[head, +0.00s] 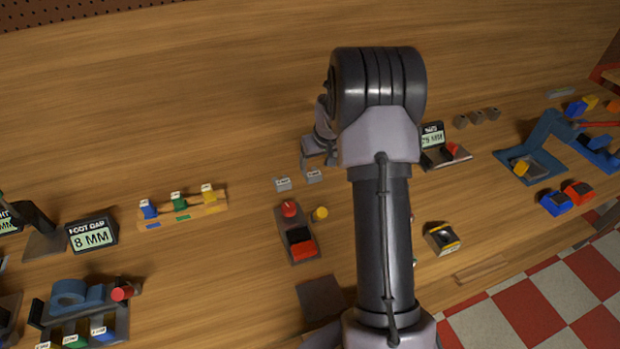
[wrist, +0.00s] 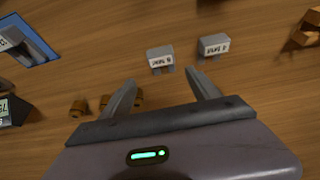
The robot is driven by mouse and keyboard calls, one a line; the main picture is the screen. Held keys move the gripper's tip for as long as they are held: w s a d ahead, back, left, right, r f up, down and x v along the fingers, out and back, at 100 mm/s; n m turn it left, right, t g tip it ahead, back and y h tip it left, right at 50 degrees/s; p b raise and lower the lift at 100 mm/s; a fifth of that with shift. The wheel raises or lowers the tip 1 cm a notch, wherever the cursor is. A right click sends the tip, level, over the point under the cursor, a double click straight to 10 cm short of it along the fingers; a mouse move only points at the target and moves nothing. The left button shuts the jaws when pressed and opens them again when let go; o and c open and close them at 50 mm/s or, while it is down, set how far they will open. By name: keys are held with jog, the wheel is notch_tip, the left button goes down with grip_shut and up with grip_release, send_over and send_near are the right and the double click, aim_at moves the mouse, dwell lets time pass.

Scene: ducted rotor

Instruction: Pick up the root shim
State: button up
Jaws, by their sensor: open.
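Two small grey labelled blocks lie side by side on the wooden bench. In the head view they are the left grey block (head: 283,184) and the right grey block (head: 313,176). The wrist view also shows a grey block (wrist: 160,58) just beyond my fingertips and another grey block (wrist: 214,46) to its right. Their labels are too small to read surely, so I cannot tell which is the root shim. My gripper (wrist: 160,90) is open, with nothing between its fingers. In the head view my gripper (head: 318,158) is close behind the blocks, partly hidden by my arm.
A dark tray (head: 284,222) with red parts and a yellow cylinder (head: 320,213) stand in front of the blocks. A wooden rack (head: 210,210) with coloured clips is at left. Small brown blocks (wrist: 78,108) sit near my left finger. The bench behind is clear.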

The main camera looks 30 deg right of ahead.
aim_at(313, 173)
jog(key=x, duration=0.2)
jog(key=b+x, duration=0.1)
jog(key=x, duration=0.1)
jog(key=b+x, duration=0.1)
jog(key=x, duration=0.1)
jog(key=shift+s+a+f, duration=0.25)
jog(key=shift+s+a, duration=0.1)
jog(key=shift+a, duration=0.05)
jog(key=shift+w+f, duration=0.1)
jog(key=shift+c, duration=1.1)
jog(key=c, duration=1.2)
